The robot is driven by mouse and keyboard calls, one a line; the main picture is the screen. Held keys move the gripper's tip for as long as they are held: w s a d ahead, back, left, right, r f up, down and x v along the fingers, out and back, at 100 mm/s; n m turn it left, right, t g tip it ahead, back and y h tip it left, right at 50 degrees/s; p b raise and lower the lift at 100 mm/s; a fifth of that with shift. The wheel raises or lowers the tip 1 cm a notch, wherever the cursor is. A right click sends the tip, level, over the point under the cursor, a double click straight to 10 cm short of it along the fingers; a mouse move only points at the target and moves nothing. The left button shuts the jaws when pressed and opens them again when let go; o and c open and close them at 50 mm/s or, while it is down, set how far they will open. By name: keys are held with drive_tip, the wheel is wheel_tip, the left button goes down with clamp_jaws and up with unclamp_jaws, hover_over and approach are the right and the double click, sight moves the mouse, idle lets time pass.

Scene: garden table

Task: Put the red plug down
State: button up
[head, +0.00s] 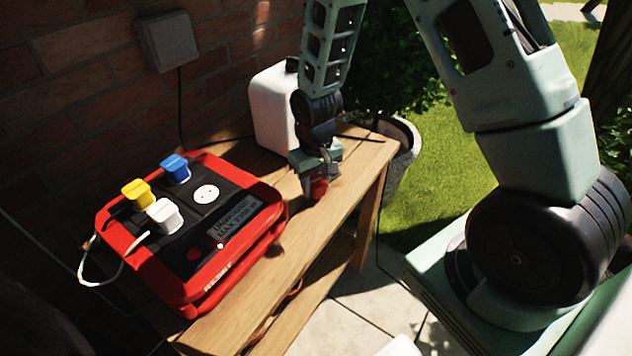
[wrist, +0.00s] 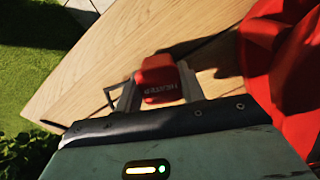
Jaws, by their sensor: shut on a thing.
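The red plug (wrist: 160,78) is between the two fingers of my gripper (wrist: 158,92), and printed letters show on its side in the wrist view. In the head view my gripper (head: 320,178) is shut on the red plug (head: 318,188) over the right part of the wooden table (head: 262,312), to the right of the red power box. The plug is low over the tabletop; I cannot tell whether it touches the wood. The red power box (head: 170,300) carries a yellow plug (head: 137,194), a blue plug (head: 175,168) and a white plug (head: 164,215). One round white socket (head: 206,194) on it is empty.
A white canister (head: 271,105) stands at the back of the table, close behind my gripper. A grey wall box (head: 167,41) with a cable hangs on the brick wall. Bare wood lies along the table's front edge. A planter (head: 403,150) stands beyond the table's right end.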

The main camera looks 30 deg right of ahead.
sight(316, 180)
drive_tip(key=shift+f+b, duration=0.3)
drive_tip(key=shift+f, duration=0.3)
drive_tip(key=o, duration=1.3)
drive_tip(key=shift+r, duration=0.1)
wheel_tip(316, 180, up, 12)
drive_tip(key=p, duration=0.1)
drive_tip(key=s+a+r+n, duration=0.2)
drive_tip(key=s+a+r, duration=0.1)
drive_tip(key=s+a, duration=0.2)
drive_tip(key=s+a+r+n, duration=0.3)
drive_tip(key=s+a, duration=0.2)
drive_tip(key=s, duration=0.4)
drive_tip(key=s+a+r+n, duration=0.2)
drive_tip(key=s+a, duration=0.3)
drive_tip(key=s, duration=0.2)
drive_tip(key=shift+s+a+r+n+y, duration=0.3)
drive_tip(key=shift+s+a+r, duration=0.05)
drive_tip(key=shift+s+r, duration=0.05)
